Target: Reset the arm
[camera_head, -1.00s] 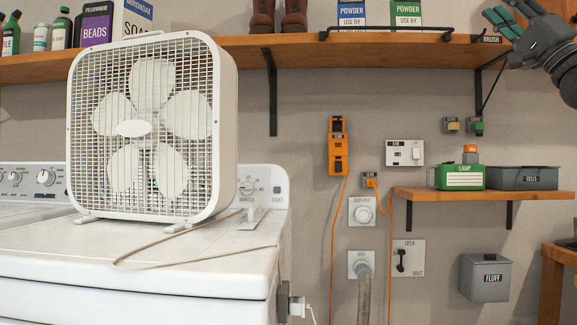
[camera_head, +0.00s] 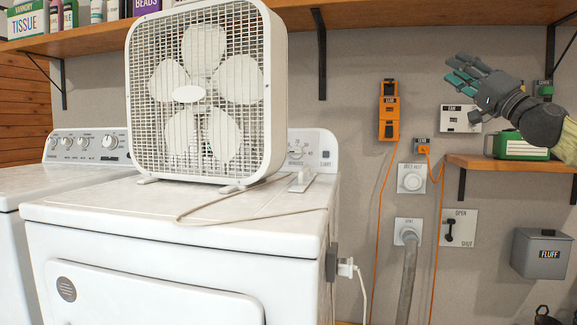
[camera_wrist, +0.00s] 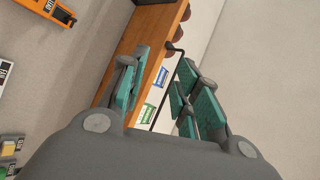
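My gripper (camera_head: 468,77) is at the upper right in the head view, in front of the wall and pointing left. Its grey fingers with teal pads are apart. Nothing is held. My arm comes in from the right edge.
A white box fan (camera_head: 207,95) stands on the white dryer (camera_head: 120,214). A long shelf (camera_head: 400,14) runs along the top. A small shelf (camera_head: 520,163) with a green box (camera_head: 520,147) is below my arm. An orange wall unit (camera_head: 389,110) is left of my gripper.

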